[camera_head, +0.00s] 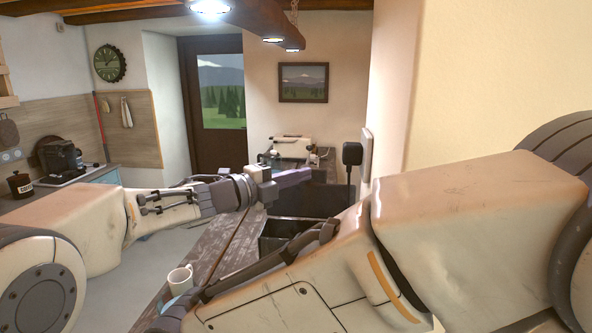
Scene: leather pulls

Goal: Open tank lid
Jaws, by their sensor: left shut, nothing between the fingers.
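My left gripper (290,178) is at the end of the left arm, in the middle of the head view. It is shut and empty, held above the dark wooden counter (225,240) near a black basin-like box (300,203). A white machine (292,147) stands beyond it at the far end of the counter. A black coffee machine (62,157) stands on the left counter, well away from the gripper. I cannot make out a tank lid on either machine. My right arm crosses the lower right, and its gripper is not visible.
A white mug (180,279) stands on the near part of the counter. A black wall fitting (352,153) is on the wall edge right of the left gripper. A dark jar (20,184) stands on the left counter. Open floor lies between the counters.

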